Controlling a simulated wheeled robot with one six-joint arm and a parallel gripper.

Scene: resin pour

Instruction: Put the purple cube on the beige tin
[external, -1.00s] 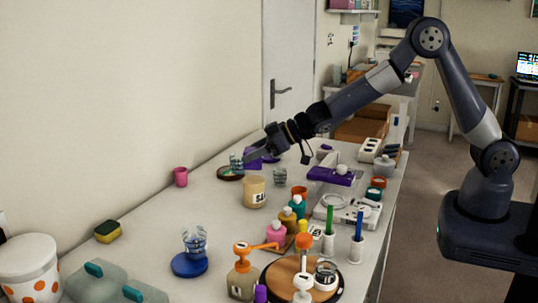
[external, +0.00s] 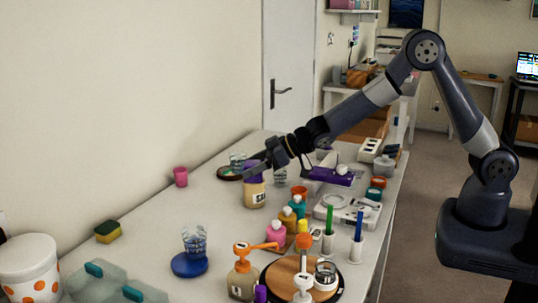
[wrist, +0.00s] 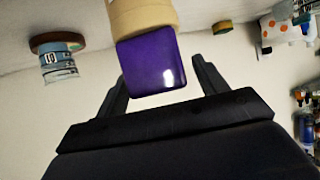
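The purple cube (external: 253,169) is at the top of the beige tin (external: 255,194) and appears to rest on it, slightly turned. In the wrist view the cube (wrist: 150,62) is in front of the tin's end (wrist: 142,15). My gripper (wrist: 160,72) has its fingers on either side of the cube. There is a visible gap between the cube and the right finger; the left finger is very close to it, perhaps touching. The gripper looks open. In the external view my gripper (external: 262,166) partly overlaps the cube, so the contact with the tin is only partly visible.
Several small bottles, such as the pink one (external: 276,236), stand to the right and front.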

